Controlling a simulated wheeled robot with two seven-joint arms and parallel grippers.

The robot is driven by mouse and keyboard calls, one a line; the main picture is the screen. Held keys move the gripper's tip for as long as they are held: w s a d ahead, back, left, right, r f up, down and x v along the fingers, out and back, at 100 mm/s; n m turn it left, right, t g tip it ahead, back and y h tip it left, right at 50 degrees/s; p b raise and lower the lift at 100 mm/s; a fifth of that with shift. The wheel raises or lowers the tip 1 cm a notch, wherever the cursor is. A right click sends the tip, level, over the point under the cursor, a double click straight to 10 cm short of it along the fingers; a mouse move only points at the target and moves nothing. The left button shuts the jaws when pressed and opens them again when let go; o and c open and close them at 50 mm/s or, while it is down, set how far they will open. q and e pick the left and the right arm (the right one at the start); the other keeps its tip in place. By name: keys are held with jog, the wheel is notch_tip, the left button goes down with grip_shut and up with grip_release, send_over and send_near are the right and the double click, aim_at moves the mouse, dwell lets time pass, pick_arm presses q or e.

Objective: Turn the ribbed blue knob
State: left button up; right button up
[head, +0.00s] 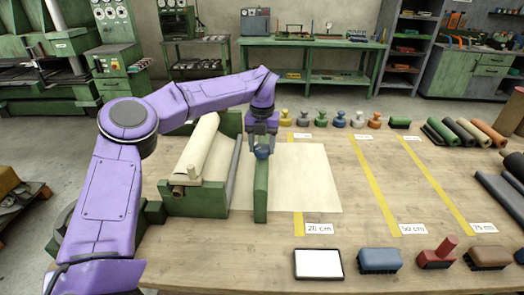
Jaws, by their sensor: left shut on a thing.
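A cream sheet (305,178) runs out flat to the right over the table. My right gripper is not in view.
Yellow lines cross the table (350,262) with length cards such as "50 cm" (412,229). Several coloured knob-like pieces (338,120) stand along the back. Coloured rolls (470,131) lie at the right. A white pad (318,264) and brushes (380,259) lie in front.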

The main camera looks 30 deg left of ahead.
aim_at(262, 146)
pick_arm(q)
jog(key=n+b, duration=0.2)
jog(key=f+n+b, duration=0.1)
jog(key=n+b, duration=0.1)
jog(key=n, duration=0.1)
jog(key=shift+n, duration=0.3)
jog(key=shift+r+n+b, duration=0.2)
jog(key=shift+n+b, duration=1.7)
jog(key=shift+n, duration=0.4)
jog(key=o, duration=1.1)
jog(key=shift+c, duration=0.2)
jog(key=shift+a+r, duration=0.1)
notch_tip(262, 146, up, 11)
jog(key=p, duration=0.2)
jog(key=shift+f+p, duration=0.2)
jog(key=shift+p, duration=0.1)
